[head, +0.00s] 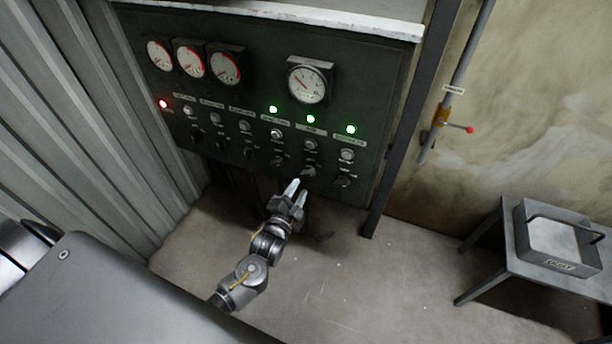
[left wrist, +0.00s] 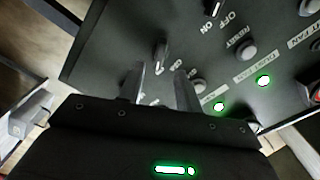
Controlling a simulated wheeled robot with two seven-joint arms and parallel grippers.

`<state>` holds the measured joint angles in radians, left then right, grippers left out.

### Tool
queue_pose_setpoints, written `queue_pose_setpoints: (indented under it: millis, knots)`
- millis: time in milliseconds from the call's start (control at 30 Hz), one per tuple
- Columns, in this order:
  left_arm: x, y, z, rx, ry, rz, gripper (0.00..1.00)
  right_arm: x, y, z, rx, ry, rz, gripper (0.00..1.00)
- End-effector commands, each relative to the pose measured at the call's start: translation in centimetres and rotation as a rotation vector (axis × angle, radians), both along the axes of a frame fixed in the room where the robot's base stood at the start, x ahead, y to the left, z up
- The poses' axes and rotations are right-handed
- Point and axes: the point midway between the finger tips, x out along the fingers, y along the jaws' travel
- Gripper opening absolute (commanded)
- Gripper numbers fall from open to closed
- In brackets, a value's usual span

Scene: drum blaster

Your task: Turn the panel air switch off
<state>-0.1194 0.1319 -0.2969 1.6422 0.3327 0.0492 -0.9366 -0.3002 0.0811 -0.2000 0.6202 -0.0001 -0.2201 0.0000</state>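The dark green control panel (head: 245,80) stands on the back wall with a row of black rotary switches. A switch (head: 308,171), in the column under the middle of three green lights (head: 310,119), lies just beyond the fingertips of my left gripper (head: 296,191). That column's short label is too small to read surely. In the left wrist view the switch (left wrist: 160,52) sits ahead of the two spread fingers of my left gripper (left wrist: 160,78), roughly in line with their gap. The gripper is open and holds nothing. Contact cannot be told. My right gripper is not in view.
Neighbouring switches (head: 342,181) and (head: 277,160) sit close on either side. In the left wrist view, the adjacent column has a dust fan label (left wrist: 252,68). Round gauges (head: 307,83) top the panel. A metal table (head: 508,250) stands right; floor between is clear.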

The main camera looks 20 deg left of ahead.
Motion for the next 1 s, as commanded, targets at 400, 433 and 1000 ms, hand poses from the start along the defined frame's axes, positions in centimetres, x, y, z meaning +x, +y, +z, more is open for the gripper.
queue_pose_setpoints:
  millis: [400,433,1000]
  knots:
    - [5.9,0.2,0.0,-0.001,0.000,0.001,0.35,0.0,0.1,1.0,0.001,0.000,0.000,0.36]
    - [6.1,0.1,0.0,-0.002,0.000,0.001,0.35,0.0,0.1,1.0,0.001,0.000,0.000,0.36]
    - [6.3,0.1,0.0,-0.002,0.001,-0.001,0.04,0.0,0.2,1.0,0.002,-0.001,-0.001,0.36]
